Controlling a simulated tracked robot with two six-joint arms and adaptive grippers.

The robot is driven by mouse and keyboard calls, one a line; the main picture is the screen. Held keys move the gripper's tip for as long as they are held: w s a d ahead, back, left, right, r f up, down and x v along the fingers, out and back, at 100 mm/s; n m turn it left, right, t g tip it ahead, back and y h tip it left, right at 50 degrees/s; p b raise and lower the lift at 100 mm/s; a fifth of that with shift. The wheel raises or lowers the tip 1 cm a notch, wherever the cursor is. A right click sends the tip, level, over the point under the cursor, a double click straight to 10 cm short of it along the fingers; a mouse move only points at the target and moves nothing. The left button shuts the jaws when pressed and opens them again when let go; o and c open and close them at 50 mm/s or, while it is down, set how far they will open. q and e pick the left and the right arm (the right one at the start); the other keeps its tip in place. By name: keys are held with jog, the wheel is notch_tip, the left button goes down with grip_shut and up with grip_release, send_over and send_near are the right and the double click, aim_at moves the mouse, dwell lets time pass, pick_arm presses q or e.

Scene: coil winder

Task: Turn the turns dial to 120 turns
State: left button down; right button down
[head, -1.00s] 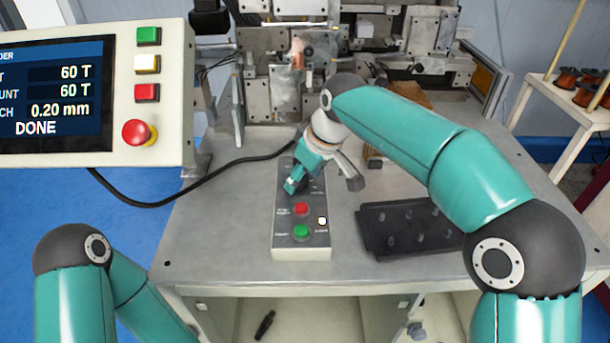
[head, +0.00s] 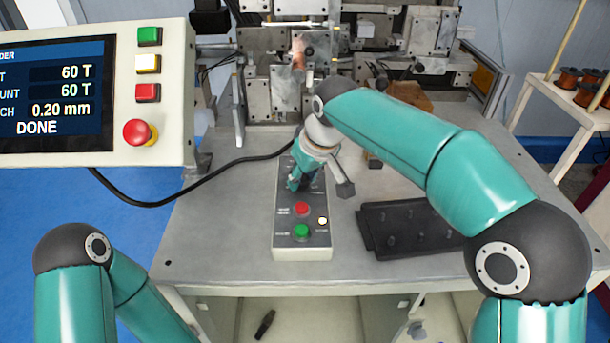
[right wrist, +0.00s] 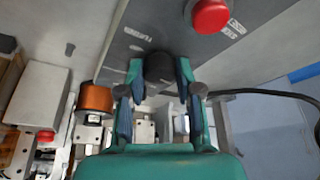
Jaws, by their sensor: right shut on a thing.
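The dark turns dial (right wrist: 160,66) sits on the control box, between the two fingers of my right gripper (right wrist: 160,80) in the right wrist view. The gripper is shut on it. In the head view my right gripper (head: 294,184) points down at the far part of the grey-faced control box (head: 316,253), and its fingers hide the dial. The dial's setting cannot be read. The display screen (head: 50,95) shows 60 T on two lines, 0.20 mm and DONE. My left gripper is outside the frame; only its arm shows at the lower left.
On the control box, a red button (head: 302,209) and a green button (head: 301,231) lie nearer than the gripper, beside a lit lamp (head: 322,221). A black tray (head: 375,246) lies to the right. The winder (head: 285,90) stands behind. A black cable crosses the table's left side.

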jog(key=m+h, duration=0.1)
jog(key=m, duration=0.2)
jog(key=m+t+h, duration=0.1)
jog(key=m, duration=0.2)
jog(key=shift+a+r+m+p, duration=0.1)
jog(key=shift+a+m+p, duration=0.1)
jog(key=shift+m+p, duration=0.1)
dwell(0.4)
jog(key=c, duration=0.8)
grip_release()
jog(key=shift+o, duration=0.2)
jog(key=v, duration=1.1)
jog(key=shift+s+a+r, duration=0.15)
jog(key=shift+a+r, duration=0.05)
jog(key=shift+r, duration=0.2)
